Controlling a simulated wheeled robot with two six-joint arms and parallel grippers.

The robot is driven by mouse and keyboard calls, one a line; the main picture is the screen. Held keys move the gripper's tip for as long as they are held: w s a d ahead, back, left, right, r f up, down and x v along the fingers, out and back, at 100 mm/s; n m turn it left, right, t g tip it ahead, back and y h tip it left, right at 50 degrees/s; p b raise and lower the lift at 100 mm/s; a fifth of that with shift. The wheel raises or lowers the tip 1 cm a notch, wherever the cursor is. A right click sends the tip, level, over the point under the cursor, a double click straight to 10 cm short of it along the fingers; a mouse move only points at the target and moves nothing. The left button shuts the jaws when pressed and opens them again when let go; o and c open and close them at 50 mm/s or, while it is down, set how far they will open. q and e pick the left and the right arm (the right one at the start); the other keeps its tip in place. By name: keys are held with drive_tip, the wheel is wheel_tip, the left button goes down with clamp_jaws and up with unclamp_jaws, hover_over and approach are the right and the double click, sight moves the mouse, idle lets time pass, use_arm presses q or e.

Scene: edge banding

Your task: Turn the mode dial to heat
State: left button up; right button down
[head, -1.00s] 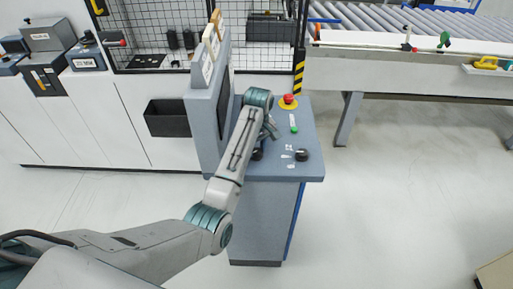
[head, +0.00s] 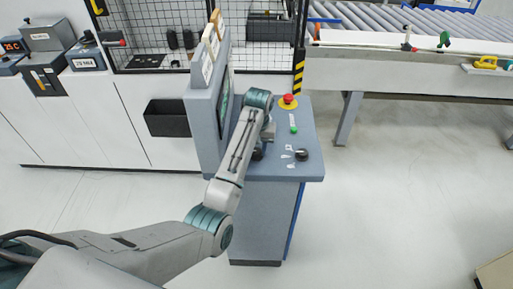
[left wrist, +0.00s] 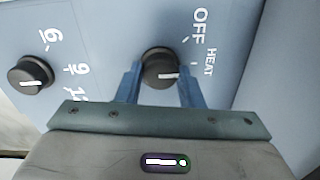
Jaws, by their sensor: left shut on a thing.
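The mode dial (left wrist: 160,66) is a round black knob with a white line, on the blue-grey console face. In the left wrist view its line points right, towards the HEAT label (left wrist: 210,62); the OFF label (left wrist: 200,25) is above. My left gripper (left wrist: 160,75) is shut on the dial, with one blue finger on each side. In the head view the dial (head: 258,154) is partly hidden by my left wrist, and my left gripper (head: 265,138) is over the console (head: 312,172). My right gripper is not in view.
A second black dial (head: 302,155), with numbers beside it, is to the right on the console. A red emergency button (head: 288,99) and a green button (head: 294,130) are behind. An upright screen panel (head: 205,125) stands close left of my arm. A roller conveyor (head: 400,25) is at back right.

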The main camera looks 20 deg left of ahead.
use_arm(q)
drive_tip(key=shift+w+r, duration=0.1)
drive_tip(key=shift+r, duration=0.05)
idle(0.4)
drive_tip(key=o, duration=0.9)
drive_tip(key=shift+c, duration=0.2)
drive_tip(key=shift+o, duration=0.7)
